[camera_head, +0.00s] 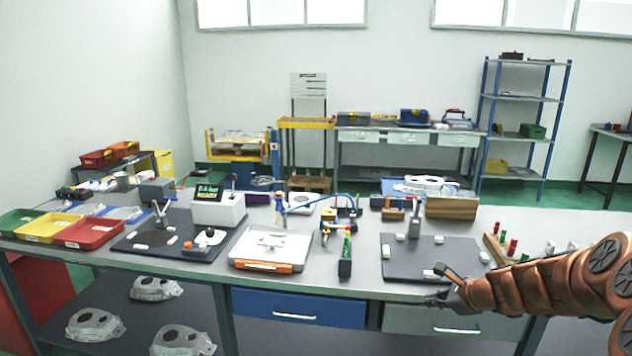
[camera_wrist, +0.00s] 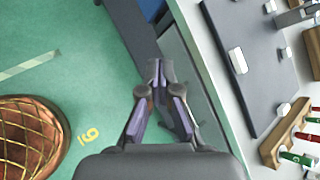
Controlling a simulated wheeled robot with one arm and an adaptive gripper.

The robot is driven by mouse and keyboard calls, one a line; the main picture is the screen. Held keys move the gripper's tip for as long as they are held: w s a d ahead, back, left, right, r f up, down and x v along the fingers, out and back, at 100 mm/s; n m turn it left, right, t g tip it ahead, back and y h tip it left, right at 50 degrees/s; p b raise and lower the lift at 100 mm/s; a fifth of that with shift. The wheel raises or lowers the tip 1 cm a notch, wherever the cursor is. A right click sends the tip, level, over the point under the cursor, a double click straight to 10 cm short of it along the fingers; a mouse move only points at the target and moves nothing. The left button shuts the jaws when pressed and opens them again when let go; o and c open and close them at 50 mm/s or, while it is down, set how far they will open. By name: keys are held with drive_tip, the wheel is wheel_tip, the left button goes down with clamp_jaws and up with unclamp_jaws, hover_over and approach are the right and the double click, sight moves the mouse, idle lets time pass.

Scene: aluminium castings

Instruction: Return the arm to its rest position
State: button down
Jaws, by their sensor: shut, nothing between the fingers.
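My arm comes in from the right edge in the head view. My gripper (camera_head: 432,301) is at its end, in front of the workbench's (camera_head: 360,288) front edge, near the grey drawer (camera_head: 450,323). In the wrist view my gripper (camera_wrist: 156,68) has its fingertips together with nothing between them. Below the fingers the wrist view shows green floor and the bench front.
A dark mat (camera_head: 400,268) with small white parts lies on the bench beyond my gripper. A wooden rack with coloured-handled tools (camera_wrist: 290,135) is at the bench's right. Red (camera_head: 90,232), yellow and green trays stand at far left. Castings (camera_head: 95,324) lie on the lower shelf.

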drive_tip(key=s+a+r+n+g, duration=0.2)
drive_tip(key=s+a+n+g, duration=0.1)
drive_tip(key=s+a+n, duration=0.55)
drive_tip(key=s+a+r+n+g, duration=0.3)
drive_tip(key=s+a+n, duration=0.2)
drive_tip(key=s+a, duration=0.5)
drive_tip(key=s+d+n+g+h, duration=0.2)
drive_tip(key=s+n, duration=0.3)
drive_tip(key=s, duration=0.7)
drive_tip(key=s+d+f+n+g+h, duration=0.1)
drive_tip(key=s+d+n, duration=0.4)
drive_tip(key=s, duration=0.8)
drive_tip(key=shift+f+g+h, duration=0.2)
drive_tip(key=shift+g+h, duration=0.3)
drive_tip(key=shift+h, duration=0.5)
